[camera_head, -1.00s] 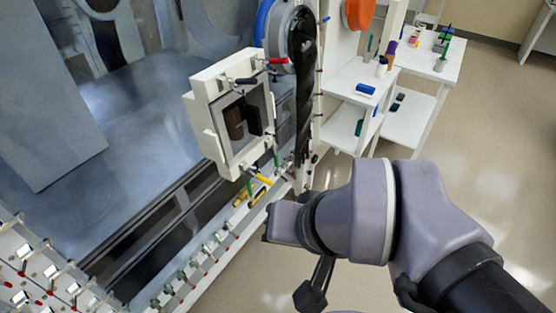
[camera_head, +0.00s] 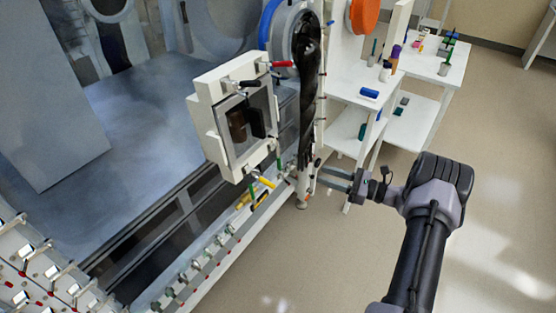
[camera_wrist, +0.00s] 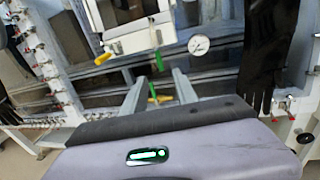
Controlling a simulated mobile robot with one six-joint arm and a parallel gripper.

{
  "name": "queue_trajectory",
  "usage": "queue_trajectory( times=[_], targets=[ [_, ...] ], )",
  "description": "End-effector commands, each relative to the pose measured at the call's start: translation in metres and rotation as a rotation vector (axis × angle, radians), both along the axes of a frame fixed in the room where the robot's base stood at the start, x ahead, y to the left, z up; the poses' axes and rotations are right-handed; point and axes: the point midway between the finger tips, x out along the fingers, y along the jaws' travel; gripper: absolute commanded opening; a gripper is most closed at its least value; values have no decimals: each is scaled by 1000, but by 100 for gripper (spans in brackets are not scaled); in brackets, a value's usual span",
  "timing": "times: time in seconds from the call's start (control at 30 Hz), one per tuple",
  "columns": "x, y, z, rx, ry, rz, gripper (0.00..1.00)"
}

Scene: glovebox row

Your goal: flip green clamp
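Two green clamp handles show below the white framed box in the head view: one at the lower right corner (camera_head: 278,163) and one lower left (camera_head: 252,190). I cannot tell which is the task's green clamp. In the wrist view, a green handle (camera_wrist: 152,90) shows between my finger lines, and another green piece (camera_wrist: 159,60) hangs just under the box. My gripper (camera_head: 322,178) points left toward the box's lower right, its two fingers apart and empty. The fingers (camera_wrist: 160,76) also show spread in the wrist view, with no contact visible.
A white shelf (camera_head: 345,92) stands behind my gripper. Open floor (camera_head: 505,160) lies right.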

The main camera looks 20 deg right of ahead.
Motion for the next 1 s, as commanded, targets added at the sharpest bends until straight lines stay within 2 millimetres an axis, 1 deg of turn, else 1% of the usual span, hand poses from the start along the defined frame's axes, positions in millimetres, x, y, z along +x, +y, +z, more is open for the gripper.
queue_trajectory(
  times=[0.3, 0.5, 0.6, 0.7, 1.0],
  targets=[
    [58, 71, -3, -4, 1, 10, 35],
    [90, 108, -2, -4, 2, 9, 35],
    [100, 119, -2, -4, 2, 8, 35],
    [105, 125, -1, -4, 3, 8, 35],
    [107, 127, 0, -4, 2, 7, 35]
  ],
)
